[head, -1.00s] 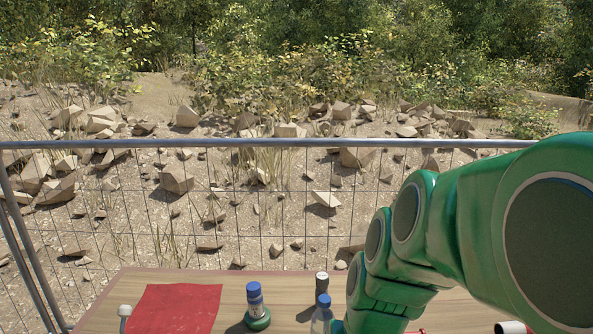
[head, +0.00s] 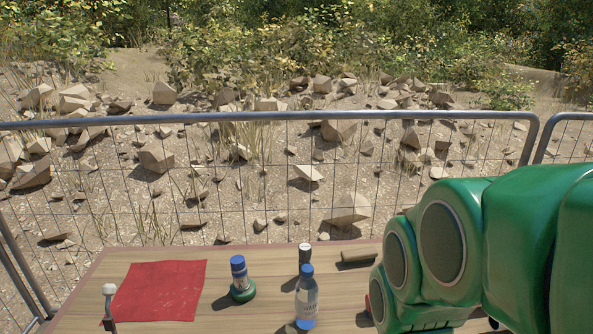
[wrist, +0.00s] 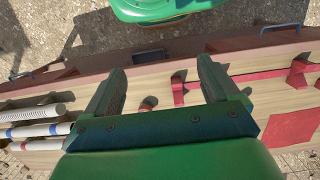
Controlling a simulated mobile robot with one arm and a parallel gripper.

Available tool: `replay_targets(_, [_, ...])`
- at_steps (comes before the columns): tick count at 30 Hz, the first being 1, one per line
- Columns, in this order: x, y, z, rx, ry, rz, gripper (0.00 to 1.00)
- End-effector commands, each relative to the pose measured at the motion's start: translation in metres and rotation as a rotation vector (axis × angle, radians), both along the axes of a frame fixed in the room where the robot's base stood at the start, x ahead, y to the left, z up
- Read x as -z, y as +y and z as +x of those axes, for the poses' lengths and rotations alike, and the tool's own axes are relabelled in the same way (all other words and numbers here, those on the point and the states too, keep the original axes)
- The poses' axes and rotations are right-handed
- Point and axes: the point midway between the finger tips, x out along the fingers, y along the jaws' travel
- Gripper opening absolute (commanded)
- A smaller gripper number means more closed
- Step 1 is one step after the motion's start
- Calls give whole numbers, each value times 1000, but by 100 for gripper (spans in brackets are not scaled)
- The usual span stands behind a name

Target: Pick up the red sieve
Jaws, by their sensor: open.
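No red sieve can be made out for certain. In the wrist view a small red piece (wrist: 179,90) shows on the wood between my fingers, and a red bracket-like shape (wrist: 299,73) lies further right; I cannot tell if either is the sieve. In the head view a sliver of red (head: 368,303) shows at the edge of my green arm, which hides the right of the table. My gripper (wrist: 160,72) is open, its two dark fingers wide apart with nothing held. It is not visible in the head view.
A red cloth (head: 160,291), a blue-capped bottle (head: 239,280), a clear bottle (head: 307,299) and a dark container (head: 305,256) are on the wooden table (head: 225,317). A wire fence (head: 250,180) stands behind it. White striped tubes (wrist: 38,130) lie left in the wrist view.

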Motion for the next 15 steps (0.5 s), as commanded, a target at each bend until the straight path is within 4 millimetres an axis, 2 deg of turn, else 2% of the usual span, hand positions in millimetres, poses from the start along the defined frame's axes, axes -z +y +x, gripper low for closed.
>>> replay_targets(8, [3,2,5,25,16,17,89])
replay_targets(15, [18,11,31,148,77,103,89])
